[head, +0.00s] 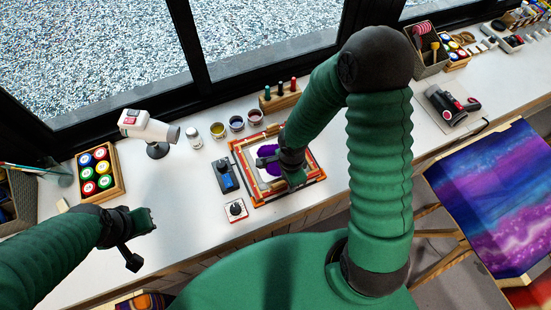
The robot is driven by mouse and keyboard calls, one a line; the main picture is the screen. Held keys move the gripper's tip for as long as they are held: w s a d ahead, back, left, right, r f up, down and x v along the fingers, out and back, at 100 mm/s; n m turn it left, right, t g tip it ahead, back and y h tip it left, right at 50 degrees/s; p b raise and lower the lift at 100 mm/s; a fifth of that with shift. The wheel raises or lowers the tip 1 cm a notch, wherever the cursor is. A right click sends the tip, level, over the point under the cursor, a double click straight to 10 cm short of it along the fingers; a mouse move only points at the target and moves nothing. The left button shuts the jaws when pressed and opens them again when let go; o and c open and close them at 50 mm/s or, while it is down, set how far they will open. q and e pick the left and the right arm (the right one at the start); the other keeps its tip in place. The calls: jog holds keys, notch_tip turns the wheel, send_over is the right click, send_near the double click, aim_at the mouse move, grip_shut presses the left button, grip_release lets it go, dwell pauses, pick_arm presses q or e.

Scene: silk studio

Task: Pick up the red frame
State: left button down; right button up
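The red frame (242,174) lies flat on the white worktop in the middle of the head view. Inside it are wooden strips and a white piece with a purple patch (267,151). My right gripper (289,172) is over the frame's inside, and my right arm hides part of the frame's right and far sides. Its fingers are too small and too covered to tell if they are open or touch anything. My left gripper (141,240) is open and empty over the front left of the worktop, well apart from the frame.
Left of the frame are a blue-and-grey device (226,176) and a small box with a black knob (236,209). Behind are paint jars (236,123) and a pen stand (279,97). A white dryer (150,127) and a paint tray (98,172) stand left.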

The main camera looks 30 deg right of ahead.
jog(key=shift+w+f, duration=0.1)
jog(key=shift+f, duration=0.1)
jog(key=shift+c, duration=0.4)
jog(key=shift+r, duration=0.1)
grip_shut()
